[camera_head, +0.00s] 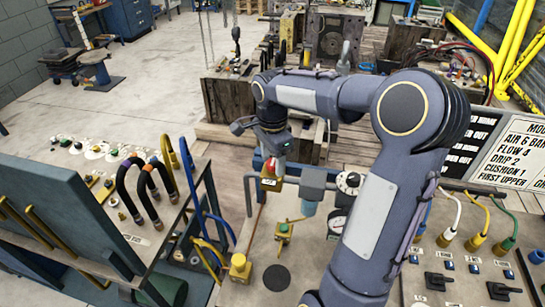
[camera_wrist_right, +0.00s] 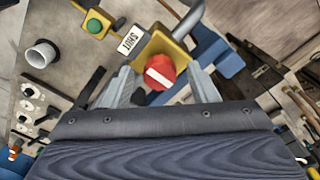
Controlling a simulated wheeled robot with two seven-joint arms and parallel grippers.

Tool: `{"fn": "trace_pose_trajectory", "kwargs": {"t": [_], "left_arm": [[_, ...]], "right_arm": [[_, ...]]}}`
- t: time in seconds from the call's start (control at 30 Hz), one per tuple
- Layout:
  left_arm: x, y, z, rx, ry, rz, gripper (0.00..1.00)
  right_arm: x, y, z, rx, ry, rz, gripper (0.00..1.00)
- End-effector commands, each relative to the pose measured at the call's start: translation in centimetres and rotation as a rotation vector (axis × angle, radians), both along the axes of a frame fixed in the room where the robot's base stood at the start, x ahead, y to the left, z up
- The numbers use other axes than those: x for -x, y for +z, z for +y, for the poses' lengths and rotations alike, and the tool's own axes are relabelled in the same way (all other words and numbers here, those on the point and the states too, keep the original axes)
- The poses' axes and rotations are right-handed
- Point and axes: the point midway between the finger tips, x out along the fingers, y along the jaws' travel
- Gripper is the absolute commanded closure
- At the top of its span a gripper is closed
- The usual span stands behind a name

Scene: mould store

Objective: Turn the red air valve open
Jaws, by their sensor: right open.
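The red air valve (camera_wrist_right: 160,72) is a round red knob with a white bar across it, set on a yellow body (camera_wrist_right: 150,45) with a "SHUT" label beside it. In the head view the valve's red part (camera_head: 270,166) sits on the yellow block at the panel's back edge. My right gripper (camera_wrist_right: 163,85) is open, with its two fingers on either side of the red knob in the wrist view; I cannot tell if they touch it. In the head view my right gripper (camera_head: 271,150) is just above the valve. My left gripper is not in view.
A yellow block with a green button (camera_head: 284,230) is in front. Blue and black hoses (camera_head: 190,180) rise on the left. A bench with switches (camera_head: 470,280) lies at the right.

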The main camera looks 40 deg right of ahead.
Motion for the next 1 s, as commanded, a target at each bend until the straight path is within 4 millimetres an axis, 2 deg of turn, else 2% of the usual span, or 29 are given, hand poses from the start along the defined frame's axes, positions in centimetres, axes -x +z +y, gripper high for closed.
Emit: {"fn": "trace_pose_trajectory", "kwargs": {"t": [0.2,0.53,0.77,1.0], "left_arm": [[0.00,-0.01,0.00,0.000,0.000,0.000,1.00],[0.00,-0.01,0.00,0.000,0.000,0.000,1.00],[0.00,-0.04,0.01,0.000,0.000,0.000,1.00],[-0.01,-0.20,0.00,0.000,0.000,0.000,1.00]], "right_arm": [[0.00,-0.07,0.00,0.000,0.000,0.000,0.47],[0.01,-0.04,-0.01,0.000,0.000,0.000,0.90],[0.01,-0.04,-0.02,0.000,0.014,0.000,0.91],[-0.01,-0.03,0.01,0.001,0.112,-0.001,0.91]]}}
